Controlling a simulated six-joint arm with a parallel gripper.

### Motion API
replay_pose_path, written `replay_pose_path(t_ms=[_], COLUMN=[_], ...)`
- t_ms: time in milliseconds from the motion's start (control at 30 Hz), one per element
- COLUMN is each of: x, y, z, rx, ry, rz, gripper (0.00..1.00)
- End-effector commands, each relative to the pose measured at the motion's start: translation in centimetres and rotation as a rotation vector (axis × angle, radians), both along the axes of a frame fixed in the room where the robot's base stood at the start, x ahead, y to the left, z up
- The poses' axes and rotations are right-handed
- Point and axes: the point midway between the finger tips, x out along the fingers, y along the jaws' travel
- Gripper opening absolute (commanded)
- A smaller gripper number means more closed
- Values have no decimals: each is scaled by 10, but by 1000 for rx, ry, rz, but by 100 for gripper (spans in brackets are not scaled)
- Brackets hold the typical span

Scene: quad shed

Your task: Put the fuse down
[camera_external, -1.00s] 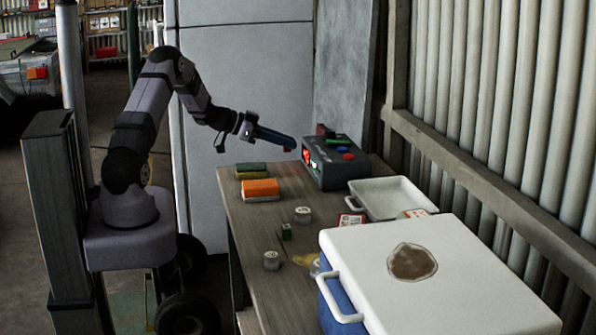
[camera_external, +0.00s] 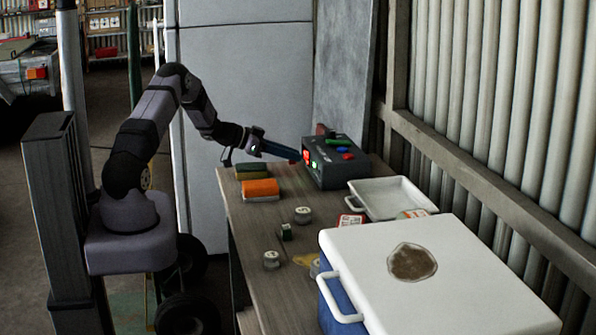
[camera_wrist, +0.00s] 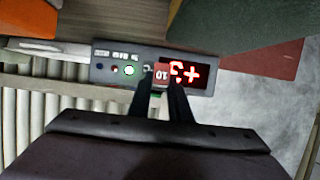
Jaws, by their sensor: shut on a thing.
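My gripper (camera_external: 290,154) is shut on a small red fuse (camera_wrist: 161,76) marked "10", seen between the fingertips in the wrist view. The fuse is held at the front of a dark grey box (camera_external: 335,169) on the bench. The box's panel (camera_wrist: 103,72) has a glowing red display and a lit green light. I cannot tell whether the fuse touches the box. Green, blue and red pieces (camera_external: 346,156) lie on top of the box.
On the wooden bench (camera_external: 262,215) are an orange-topped block (camera_external: 260,188), a green-topped block (camera_external: 250,170), small round tins (camera_external: 302,214) and a small green item (camera_external: 286,231). A white tray (camera_external: 362,195) and a large white-lidded cooler (camera_external: 450,262) stand to the right.

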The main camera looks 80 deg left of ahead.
Motion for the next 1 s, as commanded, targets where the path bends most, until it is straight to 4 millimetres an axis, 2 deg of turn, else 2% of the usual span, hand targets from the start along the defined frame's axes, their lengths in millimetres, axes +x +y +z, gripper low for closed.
replay_pose_path(t_ms=[167,500,900,933,1000], x=[0,0,0,0,0], y=[0,0,0,0,0], z=[-3,-36,-41,-41,-40], rx=[-1,-1,0,1,1], ry=[0,-1,0,0,0], rz=[0,0,0,0,0], gripper=[0,0,0,22,36])
